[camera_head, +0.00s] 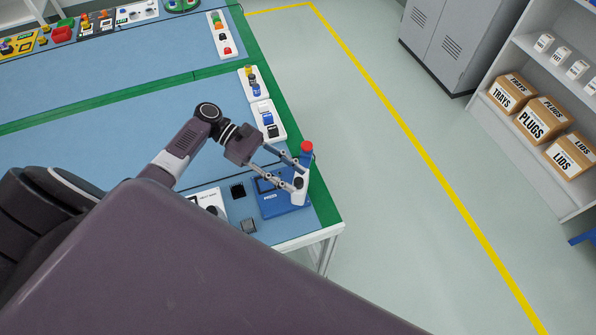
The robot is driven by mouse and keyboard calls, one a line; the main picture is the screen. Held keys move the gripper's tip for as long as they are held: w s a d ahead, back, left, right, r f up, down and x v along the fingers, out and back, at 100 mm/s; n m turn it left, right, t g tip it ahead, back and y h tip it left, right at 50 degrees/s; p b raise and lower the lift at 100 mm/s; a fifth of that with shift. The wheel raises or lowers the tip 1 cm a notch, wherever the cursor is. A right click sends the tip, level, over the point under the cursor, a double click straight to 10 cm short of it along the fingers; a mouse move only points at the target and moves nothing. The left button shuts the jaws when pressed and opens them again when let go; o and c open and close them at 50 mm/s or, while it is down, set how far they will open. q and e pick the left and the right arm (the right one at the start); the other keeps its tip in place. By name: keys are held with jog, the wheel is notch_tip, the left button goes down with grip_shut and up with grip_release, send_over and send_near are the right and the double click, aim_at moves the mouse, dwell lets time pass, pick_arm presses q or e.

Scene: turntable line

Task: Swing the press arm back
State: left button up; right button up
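The press has a blue base (285,206) at the table's near right corner. A blue upright part with a red knob (306,147) stands at its right side; I take it for the press arm. The gripper hides part of the press. My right gripper is not in view.
White trays with small parts (262,135) line the table's right edge, inside a green border. A small black square (237,191) and a grey block (248,226) lie left of the press. Floor beyond the table is clear up to the shelf (510,135) and grey cabinet (440,50).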

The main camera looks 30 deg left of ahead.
pick_arm(q)
jog(key=v, duration=0.9)
jog(key=shift+a, duration=0.2)
